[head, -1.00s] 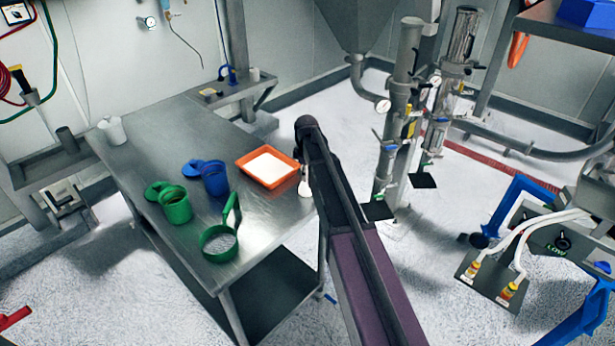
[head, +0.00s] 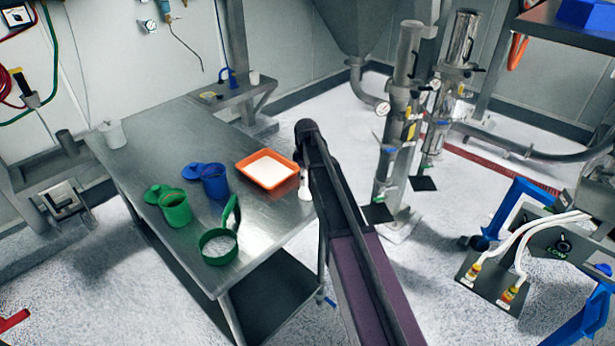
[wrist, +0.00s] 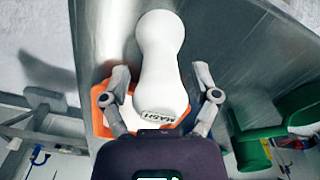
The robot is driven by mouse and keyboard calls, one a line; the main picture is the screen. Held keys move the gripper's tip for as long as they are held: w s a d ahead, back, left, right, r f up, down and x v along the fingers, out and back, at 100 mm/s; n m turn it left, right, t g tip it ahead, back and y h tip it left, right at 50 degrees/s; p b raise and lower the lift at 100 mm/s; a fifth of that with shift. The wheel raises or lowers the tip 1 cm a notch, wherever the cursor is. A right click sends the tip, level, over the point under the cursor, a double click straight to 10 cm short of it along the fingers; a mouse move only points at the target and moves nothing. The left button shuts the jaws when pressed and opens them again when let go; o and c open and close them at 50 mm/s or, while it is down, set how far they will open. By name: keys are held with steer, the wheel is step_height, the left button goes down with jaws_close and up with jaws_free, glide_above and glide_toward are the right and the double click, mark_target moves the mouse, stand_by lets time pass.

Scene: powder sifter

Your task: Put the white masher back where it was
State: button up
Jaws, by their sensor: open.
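The white masher (head: 305,191) is at the right edge of the steel table, just right of the orange tray (head: 243,172), and partly hidden by my arm. In the wrist view the masher (wrist: 160,52) fills the middle, its end marked "MASH" towards my gripper. My gripper (wrist: 162,74) is open, with one finger on each side of the masher. A gap shows between the masher and each finger. The head view hides my gripper behind my arm.
The orange tray holds white powder. Blue (head: 214,182) and green (head: 175,210) containers with lids and a green sieve (head: 219,246) stand left of it. A white container (head: 112,133) is at the table's far left corner. Steel columns (head: 394,150) stand to the right.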

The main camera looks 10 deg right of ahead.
steer(key=shift+r, duration=0.1)
step_height(320, 180, up, 12)
steer(key=p, duration=1.2)
stand_by(0.7)
steer(key=s+m, duration=1.1)
steer(key=s, duration=1.8)
steer(key=shift+s+d+m, duration=0.15)
steer(key=shift+d+m, duration=0.1)
steer(key=shift+m, duration=0.05)
step_height(320, 180, down, 6)
steer(key=b, duration=0.6)
stand_by(0.6)
